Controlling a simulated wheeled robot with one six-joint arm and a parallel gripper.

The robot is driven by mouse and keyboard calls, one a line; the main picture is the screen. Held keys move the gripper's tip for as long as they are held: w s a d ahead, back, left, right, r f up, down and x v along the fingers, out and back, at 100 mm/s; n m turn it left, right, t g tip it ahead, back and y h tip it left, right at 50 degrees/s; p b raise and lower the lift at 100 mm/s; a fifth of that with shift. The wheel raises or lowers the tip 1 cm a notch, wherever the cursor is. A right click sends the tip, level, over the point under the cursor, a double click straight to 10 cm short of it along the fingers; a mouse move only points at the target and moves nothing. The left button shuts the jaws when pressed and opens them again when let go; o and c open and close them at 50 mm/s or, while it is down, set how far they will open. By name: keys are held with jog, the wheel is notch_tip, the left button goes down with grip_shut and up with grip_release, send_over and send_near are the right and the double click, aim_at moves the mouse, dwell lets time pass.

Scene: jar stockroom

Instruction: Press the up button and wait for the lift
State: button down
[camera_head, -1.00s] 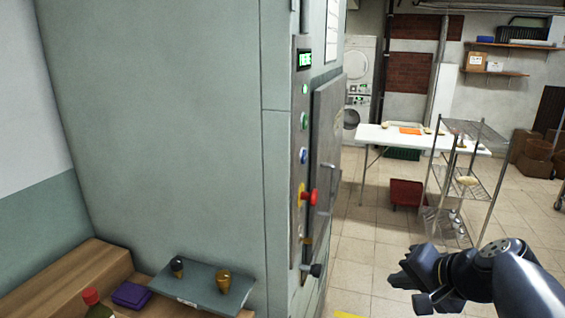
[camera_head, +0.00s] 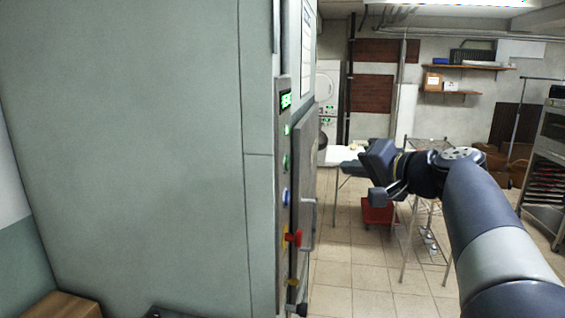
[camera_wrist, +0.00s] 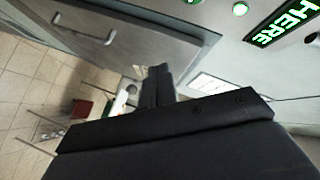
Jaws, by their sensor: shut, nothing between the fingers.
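The lift's control panel (camera_head: 283,215) runs down the edge of the grey-green housing in the head view, seen at a steep angle. It carries a lit green display (camera_head: 286,100), which reads "HERE" in the wrist view (camera_wrist: 290,20). Below are a small green light (camera_head: 287,129), a green button (camera_head: 286,161), a blue button (camera_head: 286,197) and a red knob (camera_head: 293,238). Button markings are too small to read. The grey lift door (camera_head: 305,165) appears closed. My gripper (camera_head: 370,170) is shut and empty, right of the panel and apart from it; its fingers show in the wrist view (camera_wrist: 158,82).
The door handle (camera_head: 309,215) juts out beside the red knob. Behind my arm stand a white table (camera_head: 342,154), a wire rack (camera_head: 425,235) and a red bin (camera_head: 377,212). A metal rack unit (camera_head: 545,190) is at the far right. Tiled floor (camera_head: 340,265) is clear near the door.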

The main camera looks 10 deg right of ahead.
aim_at(287, 163)
jog(key=w+a+p, duration=0.2)
jog(key=a, duration=0.6)
jog(key=shift+w+a, duration=0.2)
jog(key=shift+w, duration=0.15)
jog(key=shift+a, duration=0.1)
dwell(1.9)
jog(key=shift+w+a, duration=0.15)
jog(key=shift+a, duration=0.15)
